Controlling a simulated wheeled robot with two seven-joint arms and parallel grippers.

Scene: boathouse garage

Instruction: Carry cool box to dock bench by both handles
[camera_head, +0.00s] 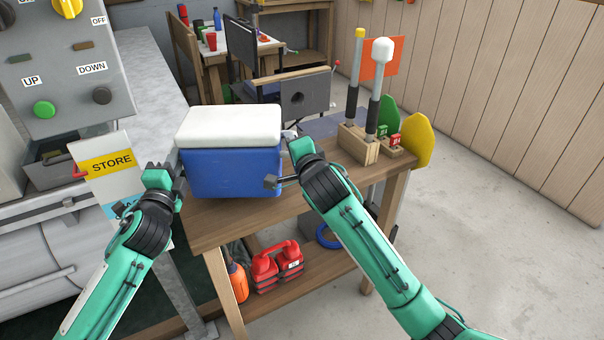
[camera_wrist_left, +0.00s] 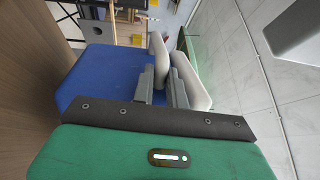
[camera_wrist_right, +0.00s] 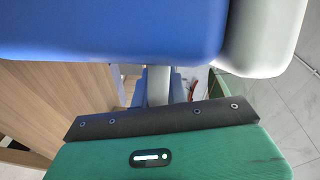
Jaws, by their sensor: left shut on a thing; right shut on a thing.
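The cool box (camera_head: 232,170) is blue with a white lid and looks level. It is over the left part of a wooden bench (camera_head: 212,229); I cannot tell whether its base touches the top. My left gripper (camera_head: 172,181) is shut at the box's left side, and my right gripper (camera_head: 280,160) is shut at its right side. The handles are mostly hidden by the jaws. In the left wrist view, the fingers (camera_wrist_left: 164,87) are close against the blue box (camera_wrist_left: 95,80) and pale lid. In the right wrist view, the box (camera_wrist_right: 110,30) covers the fingertips.
A wooden block with two upright rods (camera_head: 358,145) stands on the bench's right part. Red canisters (camera_head: 278,268) and an orange bottle (camera_head: 237,281) are on its lower shelf. A chair (camera_head: 305,95) stands behind.

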